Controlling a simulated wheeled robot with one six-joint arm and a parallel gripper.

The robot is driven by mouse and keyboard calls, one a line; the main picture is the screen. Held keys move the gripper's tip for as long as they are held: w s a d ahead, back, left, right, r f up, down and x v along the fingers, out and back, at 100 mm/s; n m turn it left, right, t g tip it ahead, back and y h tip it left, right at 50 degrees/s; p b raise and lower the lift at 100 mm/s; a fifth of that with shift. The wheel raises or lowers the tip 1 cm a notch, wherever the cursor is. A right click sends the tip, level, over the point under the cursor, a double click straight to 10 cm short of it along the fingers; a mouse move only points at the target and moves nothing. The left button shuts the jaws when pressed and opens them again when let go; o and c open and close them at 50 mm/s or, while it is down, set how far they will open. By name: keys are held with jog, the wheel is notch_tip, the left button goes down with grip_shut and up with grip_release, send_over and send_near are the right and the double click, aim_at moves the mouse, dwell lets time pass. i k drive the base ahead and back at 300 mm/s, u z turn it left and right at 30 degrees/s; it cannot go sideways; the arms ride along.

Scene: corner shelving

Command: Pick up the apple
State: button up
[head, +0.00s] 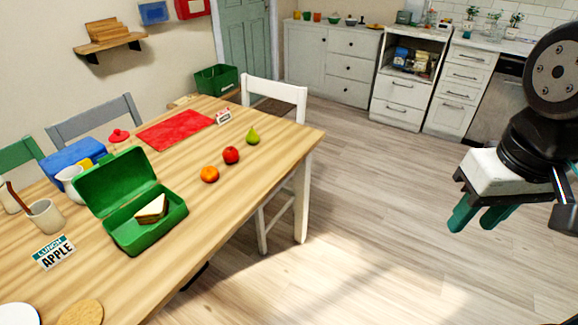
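A red apple (231,155) sits on the wooden table (262,119), between an orange (209,174) and a green pear (253,136). My gripper (475,217) hangs at the right of the head view, over the floor and well apart from the table and the apple. Its two teal fingers point down with a small gap between them. Nothing shows between the fingers.
An open green lunch box (160,233) with a sandwich (151,209) stands left of the fruit. A sign reading "LUNCH APPLE" (55,253) stands near it. A red mat (175,130) lies farther back. Open floor (370,220) lies right of the table.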

aim_at(230, 154)
jog(key=z, duration=0.4)
jog(key=i, duration=0.95)
jog(key=u, duration=1.1)
jog(key=i, duration=0.75)
jog(key=u, duration=0.55)
